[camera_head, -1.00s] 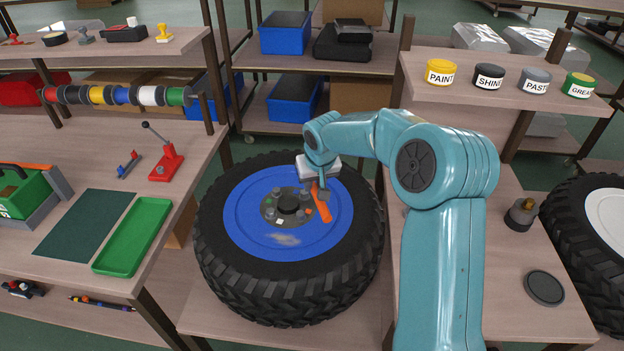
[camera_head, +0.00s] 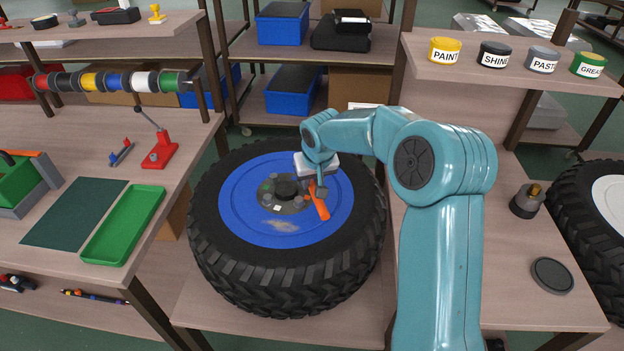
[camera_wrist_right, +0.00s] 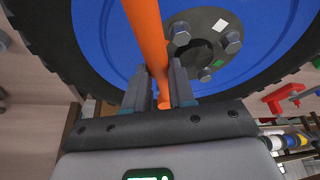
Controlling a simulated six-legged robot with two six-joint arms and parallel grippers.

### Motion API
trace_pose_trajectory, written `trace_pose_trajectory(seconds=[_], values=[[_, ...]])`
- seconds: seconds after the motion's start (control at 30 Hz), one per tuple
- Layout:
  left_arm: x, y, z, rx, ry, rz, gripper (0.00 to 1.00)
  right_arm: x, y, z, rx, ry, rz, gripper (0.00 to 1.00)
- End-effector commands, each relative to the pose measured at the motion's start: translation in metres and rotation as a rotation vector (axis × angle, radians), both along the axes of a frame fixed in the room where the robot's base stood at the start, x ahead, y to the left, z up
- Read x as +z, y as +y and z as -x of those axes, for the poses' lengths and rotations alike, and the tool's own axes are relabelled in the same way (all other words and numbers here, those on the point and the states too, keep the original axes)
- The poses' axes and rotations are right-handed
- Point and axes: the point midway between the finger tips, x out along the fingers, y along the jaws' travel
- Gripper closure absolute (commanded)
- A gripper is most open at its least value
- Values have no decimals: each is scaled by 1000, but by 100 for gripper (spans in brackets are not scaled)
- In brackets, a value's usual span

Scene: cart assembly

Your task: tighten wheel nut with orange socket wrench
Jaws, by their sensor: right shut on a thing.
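The wheel (camera_head: 240,218), a black tyre with a blue rim, lies flat with its hub facing up. Its dark hub (camera_head: 286,188) carries several grey nuts. In the right wrist view, one nut (camera_wrist_right: 180,33) is close beside the wrench and another nut (camera_wrist_right: 233,42) is to its right. My right gripper (camera_head: 319,184) is over the right part of the rim, shut on the orange socket wrench (camera_head: 319,204). In the wrist view the wrench (camera_wrist_right: 148,40) passes between the fingers (camera_wrist_right: 160,88). I cannot tell whether its socket touches a nut. My left gripper is out of view.
A left workbench holds a green tray (camera_head: 124,226) and a red lever tool (camera_head: 160,150). Labelled cans, including a yellow paint can (camera_head: 445,50), line the right shelf. A second wheel (camera_head: 592,240) is at the right edge. Shelves with blue bins (camera_head: 293,90) stand behind.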

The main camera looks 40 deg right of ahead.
Motion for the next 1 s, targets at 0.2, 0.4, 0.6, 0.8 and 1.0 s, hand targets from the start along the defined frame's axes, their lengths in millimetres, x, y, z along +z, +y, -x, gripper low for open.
trace_pose_trajectory(seconds=[0.2,0.4,0.6,0.8,1.0], values=[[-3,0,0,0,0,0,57,1,0,0,0,-2,1,100],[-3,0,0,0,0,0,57,1,0,0,0,-2,1,100],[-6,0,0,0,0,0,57,0,0,0,0,-2,1,100],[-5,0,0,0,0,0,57,1,0,0,0,-2,1,100],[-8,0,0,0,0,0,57,-2,0,0,0,-2,1,100]])
